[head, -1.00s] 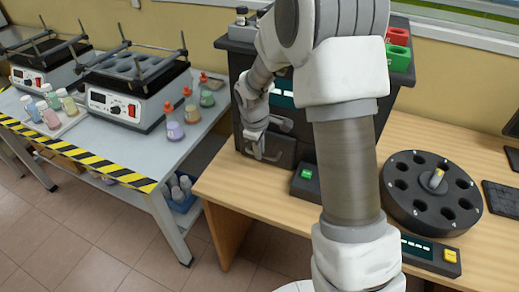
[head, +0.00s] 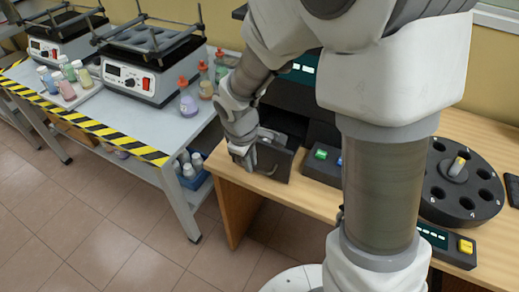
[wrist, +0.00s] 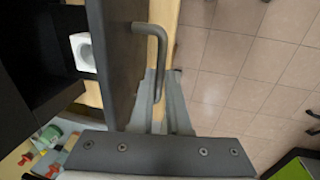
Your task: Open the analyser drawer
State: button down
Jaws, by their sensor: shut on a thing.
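The analyser (head: 288,95) is a dark box at the back of the wooden table, partly hidden by my arm. Its drawer (head: 280,158) stands pulled out towards the table's front edge. My gripper (head: 246,160) is at the drawer's front and shut on the drawer handle. In the wrist view the grey bar handle (wrist: 160,45) runs down between my gripper's fingers (wrist: 160,78). The dark drawer front (wrist: 120,60) is beside it. Behind the front the drawer is open, with a white round-holed piece (wrist: 83,52) inside.
A small panel with a green button (head: 321,155) sits right of the drawer. A black round carousel (head: 460,185) stands farther right. A side bench (head: 150,125) with shakers and bottles is at left. Tiled floor (head: 120,225) lies clear in front.

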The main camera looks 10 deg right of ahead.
jog(key=shift+a, duration=0.1)
jog(key=c, duration=0.9)
grip_release()
jog(key=s+r+p, duration=0.1)
jog(key=r, duration=0.4)
jog(key=s+a+r+p, duration=0.1)
jog(key=r+p, duration=0.1)
jog(key=r, duration=0.4)
jog(key=s+a+r+p, duration=0.1)
jog(key=r, duration=0.5)
jog(key=shift+p, duration=0.35)
jog(key=shift+r, duration=0.1)
jog(key=s+d+r+m+t+p, duration=0.1)
jog(key=s+d+r+m+p, duration=0.1)
jog(key=s+d+r+m, duration=0.1)
jog(key=s+d+r+m+t+p, duration=0.1)
jog(key=s+d+r+m+p, duration=0.2)
jog(key=r, duration=0.4)
jog(key=s+d+r+m+t+y+p, duration=0.1)
jog(key=s+d+r+m+p, duration=0.2)
jog(key=s+d+r+m, duration=0.1)
jog(key=shift+s+d+r+m+t, duration=0.2)
jog(key=shift+s+d+r, duration=0.1)
jog(key=shift+s, duration=0.3)
jog(key=shift+s+d+r+m+t, duration=0.2)
jog(key=shift+s+r, duration=0.05)
jog(key=shift+s, duration=0.35)
